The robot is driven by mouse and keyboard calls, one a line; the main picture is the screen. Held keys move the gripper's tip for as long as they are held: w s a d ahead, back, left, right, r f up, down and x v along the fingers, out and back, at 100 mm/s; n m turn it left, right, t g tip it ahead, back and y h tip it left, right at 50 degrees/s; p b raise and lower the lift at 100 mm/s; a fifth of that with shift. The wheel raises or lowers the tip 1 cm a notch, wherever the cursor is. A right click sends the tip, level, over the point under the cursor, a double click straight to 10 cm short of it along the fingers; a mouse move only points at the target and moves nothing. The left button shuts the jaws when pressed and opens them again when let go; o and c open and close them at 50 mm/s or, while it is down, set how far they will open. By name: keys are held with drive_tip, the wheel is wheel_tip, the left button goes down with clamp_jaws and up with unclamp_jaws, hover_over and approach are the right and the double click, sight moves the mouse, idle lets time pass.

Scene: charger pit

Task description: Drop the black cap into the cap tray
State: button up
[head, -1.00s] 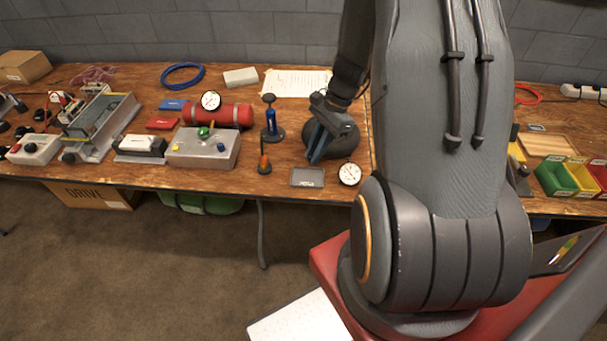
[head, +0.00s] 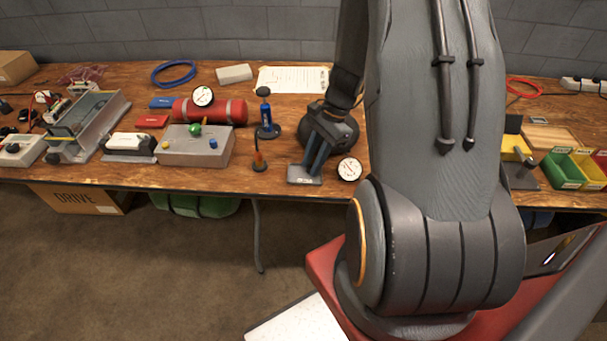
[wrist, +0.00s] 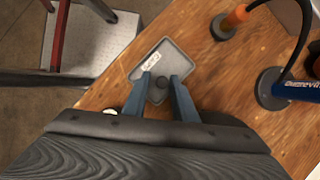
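The cap tray (head: 302,180) is a shallow grey tray with a white label, lying near the table's front edge. In the wrist view the tray (wrist: 178,52) lies under my fingertips. My gripper (head: 312,170) points down over it, with both blue-grey fingers low at the tray. In the wrist view my gripper (wrist: 161,78) has its fingers apart. The cap cannot be made out in the head view.
An orange-and-black tool (head: 259,160) and a blue tool on a round base (head: 265,122) stand left of the tray. A white dial gauge (head: 349,169) lies close to its right. A grey control box (head: 190,150) is further left.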

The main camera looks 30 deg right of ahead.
drive_tip(key=shift+w+d+r, duration=0.1)
drive_tip(key=shift+w, duration=0.25)
drive_tip(key=shift+w+d+r, duration=0.15)
drive_tip(key=shift+d+r, duration=0.05)
drive_tip(key=shift+r, duration=0.25)
drive_tip(key=b+v, duration=0.1)
drive_tip(key=v, duration=0.5)
drive_tip(key=shift+s+r, duration=0.3)
drive_tip(key=shift+s, duration=0.1)
drive_tip(key=s+a+r+n+h, duration=0.2)
drive_tip(key=s+a+r+n, duration=0.1)
drive_tip(key=a+n, duration=0.5)
drive_tip(key=s+a+r+n+t+h, duration=0.1)
drive_tip(key=s+a+r+n, duration=0.3)
drive_tip(key=a+n, duration=0.4)
drive_tip(key=shift+s+a+r+n+h, duration=0.3)
drive_tip(key=shift+r+n+h, duration=0.4)
drive_tip(key=shift+n+h, duration=0.15)
